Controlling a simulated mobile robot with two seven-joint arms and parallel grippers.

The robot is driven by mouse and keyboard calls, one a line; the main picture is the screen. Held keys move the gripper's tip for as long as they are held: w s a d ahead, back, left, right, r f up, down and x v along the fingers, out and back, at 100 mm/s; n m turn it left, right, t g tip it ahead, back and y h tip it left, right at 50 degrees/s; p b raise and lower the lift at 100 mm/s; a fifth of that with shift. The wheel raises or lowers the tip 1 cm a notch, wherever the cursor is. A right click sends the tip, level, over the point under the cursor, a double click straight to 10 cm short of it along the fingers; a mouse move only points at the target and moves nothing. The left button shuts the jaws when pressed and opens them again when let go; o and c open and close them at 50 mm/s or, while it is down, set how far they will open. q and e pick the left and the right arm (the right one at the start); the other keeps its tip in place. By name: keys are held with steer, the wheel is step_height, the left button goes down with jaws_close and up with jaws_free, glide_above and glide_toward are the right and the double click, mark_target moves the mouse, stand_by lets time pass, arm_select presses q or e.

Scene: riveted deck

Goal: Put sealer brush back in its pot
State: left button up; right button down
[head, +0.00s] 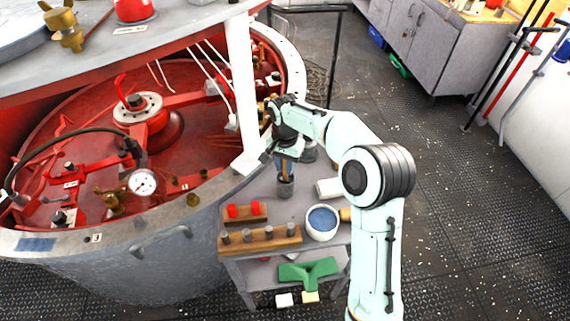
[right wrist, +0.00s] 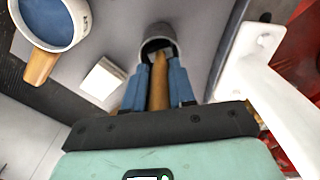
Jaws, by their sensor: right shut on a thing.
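The sealer brush shows as a wooden handle (right wrist: 159,82) between the blue fingers of my right gripper (right wrist: 156,88), which is shut on it. In the head view the right gripper (head: 285,165) points down over the small cart. The dark grey pot (right wrist: 158,40) is straight beyond the fingers, and it also shows just below the gripper in the head view (head: 286,187). The brush's far end lines up with the pot's mouth. I cannot tell how deep it reaches; the bristles are hidden. My left gripper is out of view.
On the cart, a white bowl of blue stuff (head: 321,222), a pale block (head: 328,187) and a wooden peg rack (head: 259,239) stand close by. The white post (head: 241,75) and the red-lined round vessel (head: 75,110) are close on the left. Open floor lies right.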

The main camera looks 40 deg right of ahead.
steer(key=c, duration=0.9)
jaws_free()
steer(key=shift+c, duration=0.2)
step_height(320, 180, up, 12)
steer(key=shift+f+p, duration=0.25)
steer(key=shift+p, duration=0.75)
steer(key=shift+r, duration=0.4)
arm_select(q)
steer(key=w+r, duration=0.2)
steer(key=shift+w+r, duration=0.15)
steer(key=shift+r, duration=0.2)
